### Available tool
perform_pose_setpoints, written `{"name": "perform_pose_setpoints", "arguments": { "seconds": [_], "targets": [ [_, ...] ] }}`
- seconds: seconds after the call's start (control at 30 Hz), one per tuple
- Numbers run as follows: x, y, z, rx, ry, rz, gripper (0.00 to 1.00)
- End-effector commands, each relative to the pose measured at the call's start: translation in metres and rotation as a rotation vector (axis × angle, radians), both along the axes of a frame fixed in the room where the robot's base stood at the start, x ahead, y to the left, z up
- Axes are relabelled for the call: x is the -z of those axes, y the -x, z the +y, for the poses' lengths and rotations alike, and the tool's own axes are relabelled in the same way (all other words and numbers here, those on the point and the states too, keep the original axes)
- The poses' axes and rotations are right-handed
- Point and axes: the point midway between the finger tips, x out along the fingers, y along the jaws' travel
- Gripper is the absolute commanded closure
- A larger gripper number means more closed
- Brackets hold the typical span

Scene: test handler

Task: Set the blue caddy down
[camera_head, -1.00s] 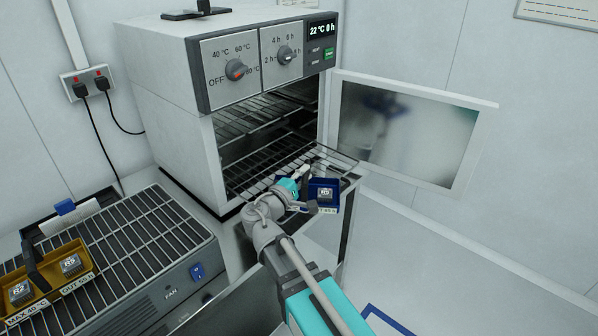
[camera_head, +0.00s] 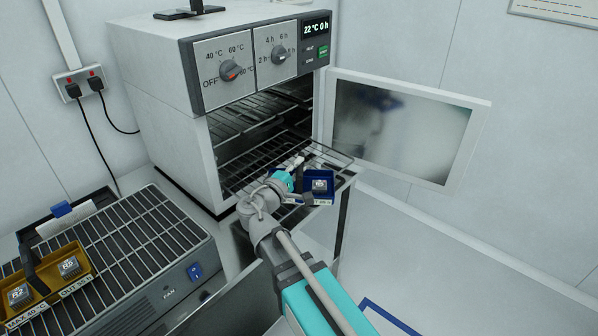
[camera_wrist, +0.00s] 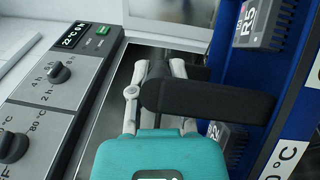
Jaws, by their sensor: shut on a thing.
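The blue caddy (camera_head: 329,195) holds dark chip-like parts, one marked R5 in the wrist view, and has a white temperature label on its side. In the head view it is at the front end of the oven's pulled-out wire rack (camera_head: 337,158); I cannot tell whether it touches the rack. My gripper (camera_head: 297,172) is at its left side, shut on its black handle. In the wrist view the gripper fingers (camera_wrist: 155,85) close around the black handle (camera_wrist: 215,98), with the blue caddy wall (camera_wrist: 228,62) to the right. The caddy's underside is hidden.
The oven (camera_head: 160,110) is open, its door (camera_head: 480,130) swung out to the right. Its display reads 22 °C 0 h. A yellow caddy (camera_head: 72,252) stands on a wire-topped fan unit (camera_head: 150,240) at left. Wire shelves inside the oven look empty.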

Motion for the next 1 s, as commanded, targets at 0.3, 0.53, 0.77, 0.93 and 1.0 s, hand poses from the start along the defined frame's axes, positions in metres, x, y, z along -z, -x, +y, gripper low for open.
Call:
{"name": "perform_pose_setpoints", "arguments": {
  "seconds": [0.3, 0.53, 0.77, 0.93, 1.0],
  "targets": [
    [-0.048, 0.001, 0.01, -0.064, 0.001, 0.001, 1.0],
    [-0.072, 0.002, 0.018, -0.106, 0.001, 0.003, 1.0],
    [-0.081, 0.002, 0.022, -0.128, 0.001, 0.004, 1.0],
    [-0.081, 0.002, 0.022, -0.131, 0.001, 0.004, 1.0],
    [-0.08, 0.002, 0.022, -0.131, 0.001, 0.004, 1.0]
  ]
}}
